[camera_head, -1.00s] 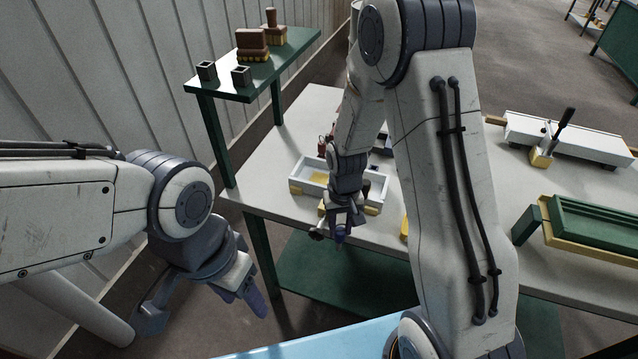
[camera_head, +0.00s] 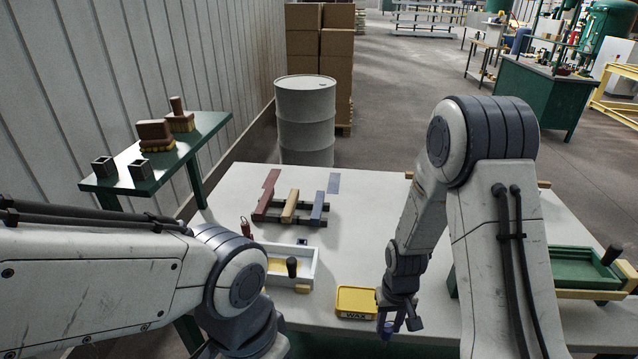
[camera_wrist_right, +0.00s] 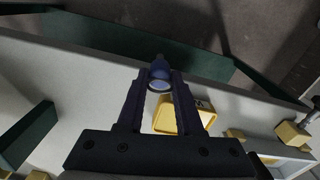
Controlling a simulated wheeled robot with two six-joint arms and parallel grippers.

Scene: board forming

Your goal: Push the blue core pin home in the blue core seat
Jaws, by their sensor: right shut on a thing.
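My right gripper (camera_head: 390,326) is low at the front of the table, just right of the yellow wax tin. In the right wrist view my right gripper (camera_wrist_right: 160,80) is shut on a small dark blue pin with a pale round end (camera_wrist_right: 160,72), held at the fingertips. The pin is hard to make out in the head view. A blue bar (camera_head: 318,208) lies on a dark rack beside a tan bar and a dark red bar. I cannot tell which part is the blue core seat. My left gripper (camera_head: 212,348) is mostly hidden behind its arm at the bottom edge.
The yellow wax tin (camera_head: 356,302) stands near the front edge. A white tray (camera_head: 308,266) with a dark-handled tool is left of it. A green box (camera_head: 585,268) stands at the right. A green shelf (camera_head: 208,128) holds blocks and brushes. The table's middle is clear.

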